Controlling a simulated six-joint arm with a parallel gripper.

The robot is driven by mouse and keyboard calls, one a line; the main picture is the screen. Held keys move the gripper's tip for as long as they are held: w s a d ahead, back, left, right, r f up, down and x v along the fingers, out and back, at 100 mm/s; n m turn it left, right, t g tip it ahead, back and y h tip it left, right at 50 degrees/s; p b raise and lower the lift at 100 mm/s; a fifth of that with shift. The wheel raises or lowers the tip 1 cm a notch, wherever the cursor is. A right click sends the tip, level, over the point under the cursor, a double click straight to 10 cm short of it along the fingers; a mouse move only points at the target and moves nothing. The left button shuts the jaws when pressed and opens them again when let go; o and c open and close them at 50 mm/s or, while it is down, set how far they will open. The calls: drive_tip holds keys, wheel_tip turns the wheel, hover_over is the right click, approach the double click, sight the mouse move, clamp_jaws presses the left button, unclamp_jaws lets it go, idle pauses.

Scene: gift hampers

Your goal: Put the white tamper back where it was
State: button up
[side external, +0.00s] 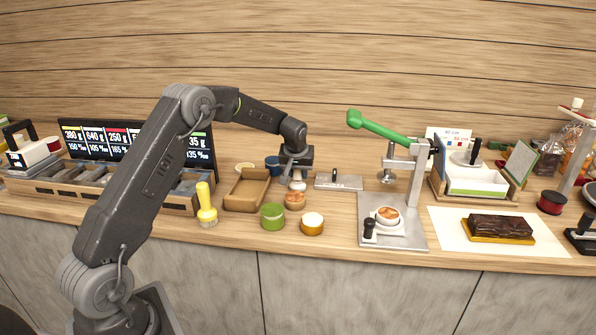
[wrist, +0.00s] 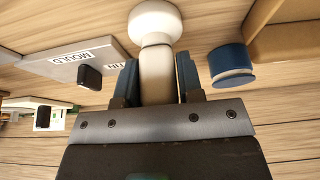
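The white tamper (wrist: 155,22) has a wide, rounded white end and a cream shaft, which sits between the two blue-grey fingers of my gripper (wrist: 157,82) in the wrist view. Both fingers are against the shaft, so my gripper is shut on it. In the side view my gripper (side external: 297,170) points down, with the white tamper (side external: 297,184) below it, just behind a jar with an orange top (side external: 294,200). I cannot tell whether the tamper's lower end touches the counter.
A brown tray (side external: 233,203) and a blue tub (side external: 272,165) are left of my gripper. A metal plate labelled MOULD (wrist: 55,57) is close by. The green-handled press (side external: 417,195) stands right.

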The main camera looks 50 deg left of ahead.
drive_tip(key=o, duration=0.4)
drive_tip(key=shift+r, duration=0.15)
drive_tip(key=s+d+r+m, duration=0.1)
drive_tip(key=s+d+r, duration=0.45)
drive_tip(key=r, duration=0.35)
drive_tip(key=s+d+r+m, duration=0.1)
drive_tip(key=s+d+r, duration=0.3)
drive_tip(key=d+r, duration=0.3)
drive_tip(key=s+d+m+h, duration=0.1)
drive_tip(key=s+d+m, duration=0.1)
drive_tip(key=s+d, duration=0.3)
drive_tip(key=s+d+m+t+h, duration=0.1)
drive_tip(key=s+d, duration=0.3)
drive_tip(key=s, duration=0.8)
drive_tip(key=s+d+m+t+h, duration=0.1)
drive_tip(key=s+d+m, duration=0.3)
drive_tip(key=s, duration=0.4)
drive_tip(key=shift+s+d+f, duration=0.1)
drive_tip(key=shift+s+d, duration=0.25)
drive_tip(key=shift+d, duration=0.45)
